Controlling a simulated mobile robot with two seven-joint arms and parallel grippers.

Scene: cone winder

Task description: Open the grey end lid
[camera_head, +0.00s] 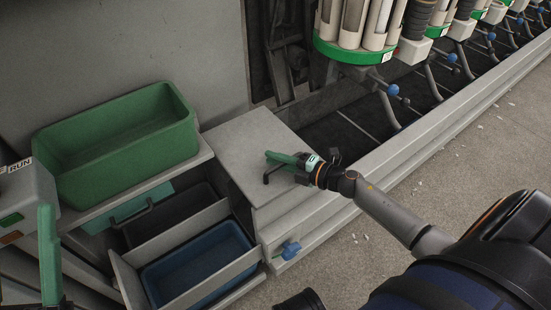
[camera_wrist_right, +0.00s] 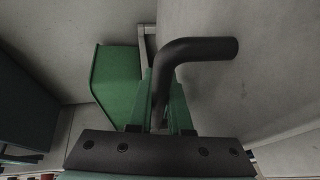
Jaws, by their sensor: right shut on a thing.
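The grey end lid (camera_head: 240,150) is a flat, pale panel on top of the machine's near end, and it appears to lie closed. Its dark bar handle (camera_head: 267,174) shows at the lid's right front side. In the right wrist view the black bent handle (camera_wrist_right: 200,48) passes between my green fingers. My right gripper (camera_head: 284,160) is shut on this handle; its fingers also show in the wrist view (camera_wrist_right: 166,105). A green upright piece at the lower left edge of the head view may be a finger of my left gripper (camera_head: 48,255); its opening does not show.
A green bin (camera_head: 120,140) stands on a shelf left of the lid. Below are a dark bin (camera_head: 165,220) and a blue bin (camera_head: 200,265) in open drawers. A blue knob (camera_head: 290,250) sticks out below the lid. Floor at the right is mostly clear.

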